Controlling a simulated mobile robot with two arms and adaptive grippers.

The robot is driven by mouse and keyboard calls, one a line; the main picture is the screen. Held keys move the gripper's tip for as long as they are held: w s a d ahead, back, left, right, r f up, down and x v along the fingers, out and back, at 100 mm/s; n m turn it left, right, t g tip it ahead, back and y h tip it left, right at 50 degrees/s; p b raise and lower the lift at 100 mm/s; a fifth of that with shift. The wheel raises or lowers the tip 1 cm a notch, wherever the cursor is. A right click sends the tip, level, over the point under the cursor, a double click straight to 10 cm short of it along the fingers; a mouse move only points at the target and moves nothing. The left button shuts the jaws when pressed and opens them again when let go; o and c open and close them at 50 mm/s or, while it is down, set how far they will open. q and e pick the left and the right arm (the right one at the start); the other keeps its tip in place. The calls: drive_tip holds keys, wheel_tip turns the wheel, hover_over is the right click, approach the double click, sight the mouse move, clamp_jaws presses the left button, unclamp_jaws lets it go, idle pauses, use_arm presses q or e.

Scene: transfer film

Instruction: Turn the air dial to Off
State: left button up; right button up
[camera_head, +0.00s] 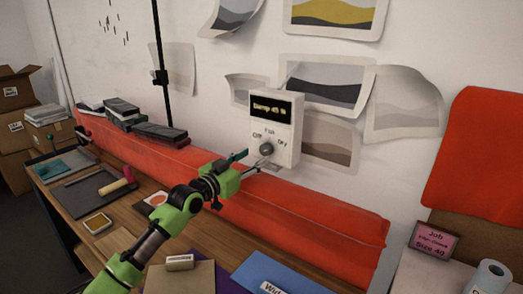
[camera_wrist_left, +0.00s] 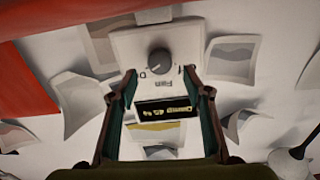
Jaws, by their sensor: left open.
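The air dial is a dark round knob (camera_head: 266,149) on a white wall box (camera_head: 287,128). The box has labels Off at left, Fan at top and Dry at right, and a dark display (camera_head: 271,107) with yellow text that starts with "Damp". I cannot tell for sure which label the knob points to. My left gripper (camera_head: 251,161) is open just in front of the knob. In the left wrist view the box appears upside down, and the knob (camera_wrist_left: 160,62) sits between the spread fingertips (camera_wrist_left: 160,73), with no clear contact.
A long red padded roll (camera_head: 330,222) runs along the wall below the box. Curled paper prints hang around it. The wooden bench (camera_head: 130,216) holds dark blocks, a roller and a blue folder (camera_head: 275,272). A pink-framed sign (camera_head: 434,241) stands at right.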

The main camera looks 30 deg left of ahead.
sight(264, 151)
use_arm(q)
drive_tip(key=w, duration=0.3)
drive_tip(key=shift+w+d+r, duration=0.1)
drive_tip(key=shift+w+d, duration=0.2)
drive_tip(key=shift+w, duration=0.6)
drive_tip(key=c, duration=1.1)
use_arm(e)
drive_tip(key=shift+w+r, duration=0.4)
drive_tip(key=shift+r, duration=0.05)
